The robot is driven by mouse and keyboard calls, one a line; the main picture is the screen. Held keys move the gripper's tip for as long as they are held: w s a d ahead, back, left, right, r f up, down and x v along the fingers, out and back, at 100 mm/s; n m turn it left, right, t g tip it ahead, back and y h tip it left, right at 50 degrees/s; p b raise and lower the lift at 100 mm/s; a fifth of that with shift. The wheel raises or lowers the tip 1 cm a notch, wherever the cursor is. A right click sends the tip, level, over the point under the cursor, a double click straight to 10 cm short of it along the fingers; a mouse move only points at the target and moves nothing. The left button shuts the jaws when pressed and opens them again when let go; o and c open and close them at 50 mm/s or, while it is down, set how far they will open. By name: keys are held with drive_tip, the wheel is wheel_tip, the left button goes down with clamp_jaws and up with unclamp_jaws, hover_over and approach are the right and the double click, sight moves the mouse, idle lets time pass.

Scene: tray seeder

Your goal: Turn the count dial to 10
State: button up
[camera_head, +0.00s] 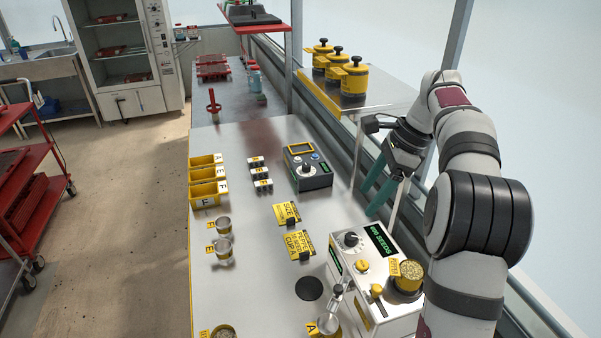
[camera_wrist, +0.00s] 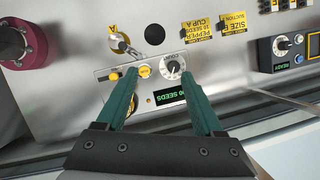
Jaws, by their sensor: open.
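The count dial (camera_head: 350,239) is a black knob with a pale ring on top of the white seeder box (camera_head: 340,262), beside a dark display with green text ending in "SEEDS" (camera_head: 381,240). Its number is too small to read for certain. In the wrist view the dial (camera_wrist: 173,67) shows between my fingers, nearer the right one, with the display (camera_wrist: 170,97) closer to the gripper. My gripper (camera_head: 376,198) has two green fingers, spread apart and empty, above and behind the box. It also shows in the wrist view (camera_wrist: 160,70). The fingers appear apart from the dial.
A yellow button (camera_head: 362,265), a lever and a yellow seed cup (camera_head: 407,276) sit on the same box near the dial. A grey device with another knob (camera_head: 307,168) and yellow cards (camera_head: 298,243) stand on the bench. Yellow canisters (camera_head: 353,78) stand on the shelf behind.

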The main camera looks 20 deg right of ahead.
sight(352, 236)
drive_tip(key=w+d+f+m, duration=0.2)
drive_tip(key=d+f, duration=0.1)
drive_tip(key=d, duration=0.2)
drive_tip(key=shift+t, duration=0.4)
drive_tip(key=x, duration=1.4)
drive_tip(key=shift+s+a+f, duration=0.15)
drive_tip(key=shift+f, duration=0.1)
clamp_jaws()
